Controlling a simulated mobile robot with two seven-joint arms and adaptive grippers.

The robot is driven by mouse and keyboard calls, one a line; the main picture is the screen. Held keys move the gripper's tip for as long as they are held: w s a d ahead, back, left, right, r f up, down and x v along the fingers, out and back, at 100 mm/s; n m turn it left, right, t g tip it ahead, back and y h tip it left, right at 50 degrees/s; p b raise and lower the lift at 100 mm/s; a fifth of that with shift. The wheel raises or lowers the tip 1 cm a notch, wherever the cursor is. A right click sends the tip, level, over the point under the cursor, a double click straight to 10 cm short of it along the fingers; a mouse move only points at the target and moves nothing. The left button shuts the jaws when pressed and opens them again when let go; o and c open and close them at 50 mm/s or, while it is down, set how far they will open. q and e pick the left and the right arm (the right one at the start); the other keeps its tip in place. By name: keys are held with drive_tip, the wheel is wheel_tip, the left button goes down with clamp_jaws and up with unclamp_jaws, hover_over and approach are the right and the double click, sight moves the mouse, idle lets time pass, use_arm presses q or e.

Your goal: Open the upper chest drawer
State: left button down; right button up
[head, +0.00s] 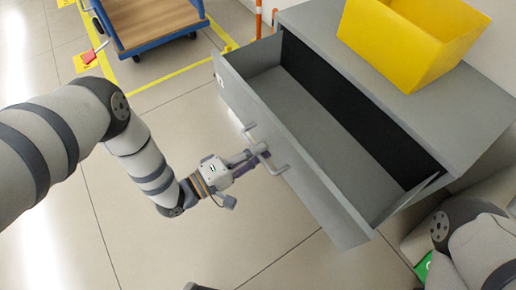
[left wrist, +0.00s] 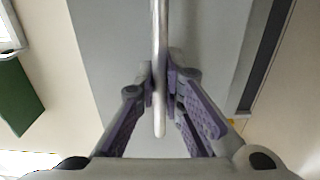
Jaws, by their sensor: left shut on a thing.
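The upper chest drawer (head: 290,150) of the grey chest (head: 420,115) stands pulled out in the head view, and its inside looks empty. Its bar handle (head: 277,168) is on the front panel. My left gripper (head: 262,158) is at the handle, with its fingers closed around the bar. In the left wrist view the handle (left wrist: 159,70) runs between the two purple-padded fingers (left wrist: 162,95), with the grey drawer front (left wrist: 110,50) behind it. My right gripper does not show; only part of the right arm is at the lower right of the head view.
A yellow bin (head: 410,40) stands on top of the chest. A blue-framed cart (head: 155,25) with a wooden deck stands at the upper left, near yellow floor lines. Orange posts (head: 258,18) stand behind the chest. The tiled floor (head: 200,255) in front of the drawer is clear.

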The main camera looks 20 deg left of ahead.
use_arm(q)
drive_tip(key=shift+d, duration=0.1)
drive_tip(key=c, duration=1.7)
unclamp_jaws()
drive_tip(key=v, duration=1.2)
drive_tip(key=shift+s, duration=0.1)
